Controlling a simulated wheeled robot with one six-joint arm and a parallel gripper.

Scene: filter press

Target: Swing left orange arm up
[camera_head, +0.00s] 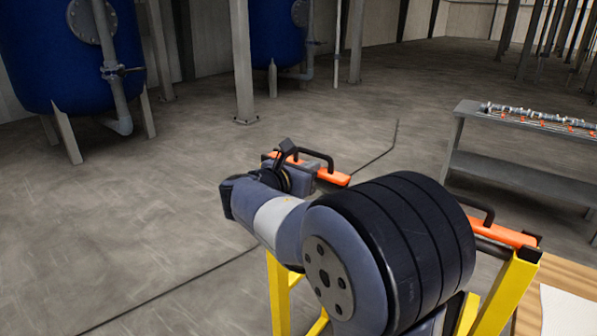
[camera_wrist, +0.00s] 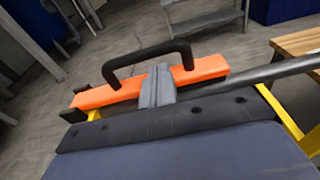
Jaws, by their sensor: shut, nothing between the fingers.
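The left orange arm (camera_head: 336,178) is a flat orange bar with a black loop handle (camera_head: 316,158), lying level across the yellow frame. In the wrist view the orange bar (camera_wrist: 108,95) and its black handle (camera_wrist: 150,52) lie just beyond my gripper (camera_wrist: 159,72). My gripper's grey fingers are shut with nothing between them, and they overlap the middle of the bar, below the handle's top. I cannot tell whether they touch the bar. In the head view my arm hides part of the bar and most of the fingers.
A second orange arm (camera_head: 503,233) with a black handle sits on the right of the yellow frame (camera_head: 510,290). A grey bench (camera_head: 520,178) with metal parts stands at the right. A wooden top (camera_head: 545,290) is at lower right. Blue tanks (camera_head: 65,60) stand behind; the left floor is clear.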

